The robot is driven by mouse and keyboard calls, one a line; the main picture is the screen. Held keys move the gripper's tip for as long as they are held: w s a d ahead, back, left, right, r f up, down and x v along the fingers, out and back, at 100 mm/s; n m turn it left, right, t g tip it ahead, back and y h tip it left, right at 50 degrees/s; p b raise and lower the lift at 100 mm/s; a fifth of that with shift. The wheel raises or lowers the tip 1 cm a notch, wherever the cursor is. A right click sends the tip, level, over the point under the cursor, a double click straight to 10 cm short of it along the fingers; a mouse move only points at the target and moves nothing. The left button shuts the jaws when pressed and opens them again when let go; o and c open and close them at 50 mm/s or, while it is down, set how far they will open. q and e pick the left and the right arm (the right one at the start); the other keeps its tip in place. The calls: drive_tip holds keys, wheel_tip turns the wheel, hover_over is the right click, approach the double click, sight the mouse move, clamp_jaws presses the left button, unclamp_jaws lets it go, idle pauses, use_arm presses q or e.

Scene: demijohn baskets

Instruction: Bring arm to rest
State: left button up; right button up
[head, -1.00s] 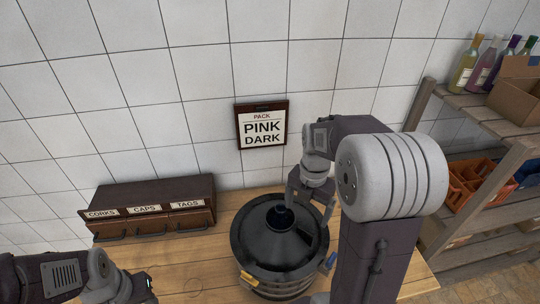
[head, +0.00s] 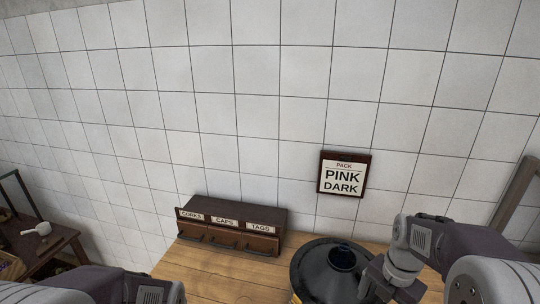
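My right arm comes in from the right in the head view.
A wooden drawer box (head: 232,226) labelled CORKS, CAPS and TAGS stands against the tiled wall on the wooden bench (head: 215,276). A sign (head: 343,175) reads PACK PINK DARK. A dark side table (head: 38,245) with a white object stands far left. Bench between box and basket is clear.

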use_arm(q)
wheel_tip(320, 180, down, 15)
drive_tip(key=b, duration=1.3)
drive_tip(key=shift+w+r, duration=0.2)
drive_tip(key=shift+w, duration=0.05)
use_arm(e)
drive_tip(key=s+a+f+m, duration=0.1)
drive_tip(key=a+f+m, duration=0.2)
drive_tip(key=f+m, duration=0.4)
drive_tip(key=s+a+f+m, duration=0.2)
drive_tip(key=f+m, duration=0.5)
drive_tip(key=m, duration=0.3)
drive_tip(key=s+a+f+m+t, duration=0.1)
drive_tip(key=s+a+f+m, duration=0.1)
drive_tip(key=f+m, duration=0.5)
drive_tip(key=shift+s+a+f+m, duration=0.3)
drive_tip(key=shift+a+m, duration=0.4)
drive_tip(key=shift+a, duration=0.15)
